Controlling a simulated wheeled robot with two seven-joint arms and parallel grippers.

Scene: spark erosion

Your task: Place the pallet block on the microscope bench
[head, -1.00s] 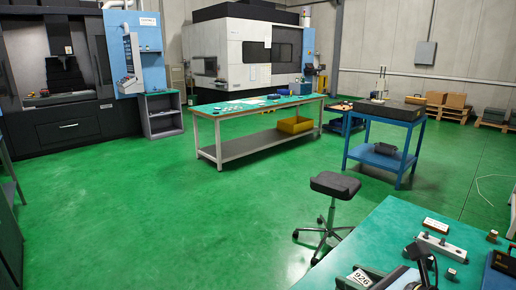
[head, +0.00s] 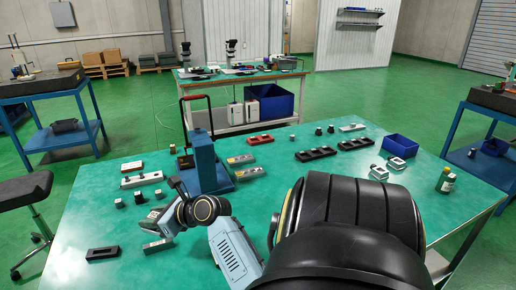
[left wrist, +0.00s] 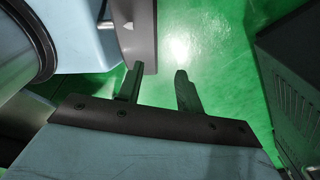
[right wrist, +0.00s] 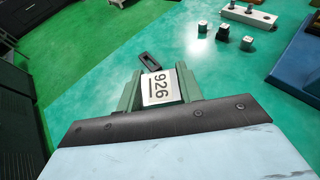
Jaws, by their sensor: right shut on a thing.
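The pallet block (right wrist: 160,88) has a white top marked 926 and sits between the two green fingers of my right gripper (right wrist: 159,90), which is shut on it. In the head view my right gripper (head: 156,232) is over the near left of the green table, and the arm partly hides the block. I cannot tell how far the block is above the tabletop. The microscope bench (head: 215,76) stands across the floor at the back, green-topped, with microscopes (head: 231,48) on it. My left gripper (left wrist: 158,85) is open and empty in the left wrist view.
The near green table (head: 290,175) carries a blue stand (head: 203,160), black trays (head: 315,153), a blue bin (head: 399,147), a bottle (head: 446,180) and a dark slotted piece (head: 103,253). A stool (head: 25,192) is at left. Green floor (head: 140,115) separates the tables.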

